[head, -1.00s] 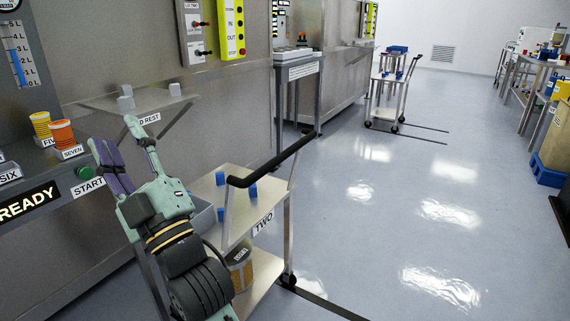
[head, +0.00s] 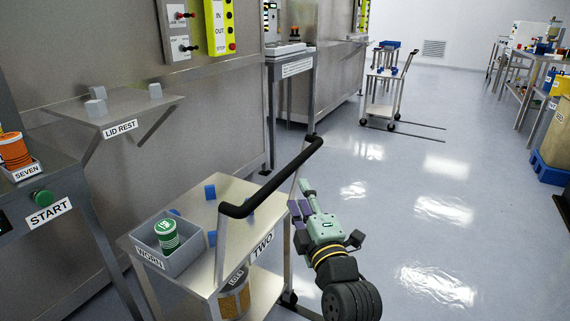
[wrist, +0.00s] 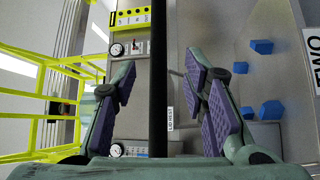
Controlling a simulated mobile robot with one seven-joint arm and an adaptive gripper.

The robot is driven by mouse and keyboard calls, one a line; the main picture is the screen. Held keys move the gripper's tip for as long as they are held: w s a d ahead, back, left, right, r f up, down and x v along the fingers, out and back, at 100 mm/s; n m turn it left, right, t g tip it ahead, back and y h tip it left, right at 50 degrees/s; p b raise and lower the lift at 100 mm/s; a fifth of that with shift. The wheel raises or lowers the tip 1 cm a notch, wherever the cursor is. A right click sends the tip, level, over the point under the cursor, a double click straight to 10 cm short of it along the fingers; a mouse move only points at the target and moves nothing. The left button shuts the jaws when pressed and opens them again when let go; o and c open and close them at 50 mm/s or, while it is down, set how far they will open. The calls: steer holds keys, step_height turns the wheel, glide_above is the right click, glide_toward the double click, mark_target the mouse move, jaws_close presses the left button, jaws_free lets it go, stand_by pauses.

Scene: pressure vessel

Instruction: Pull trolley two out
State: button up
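Trolley two (head: 225,192) is a steel cart labelled TWO, standing before the grey machine front, with a black push handle (head: 270,183) on raised posts. Its top carries several blue blocks and a grey bin marked WORN (head: 190,258) holding a green-labelled canister (head: 167,236). A yellowish tub (head: 236,295) is on its lower shelf. My gripper (head: 301,208) is at the trolley's right side, by the handle. In the wrist view, the black handle bar (wrist: 159,80) runs between my gripper's parted purple pads (wrist: 170,105); gaps show on both sides.
A shelf labelled LID REST (head: 115,110) juts from the machine behind the trolley. The START button ledge (head: 45,200) is at left. Another trolley (head: 383,95) stands farther back. Benches (head: 545,65) line the right side. The floor (head: 430,210) right of the trolley is clear.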

mark_target(290, 168)
steer(key=p+x, duration=0.3)
steer(key=x, duration=0.6)
steer(key=shift+r, duration=0.2)
steer(key=shift+w+a, duration=0.1)
steer(key=shift+w, duration=0.45)
jaws_close()
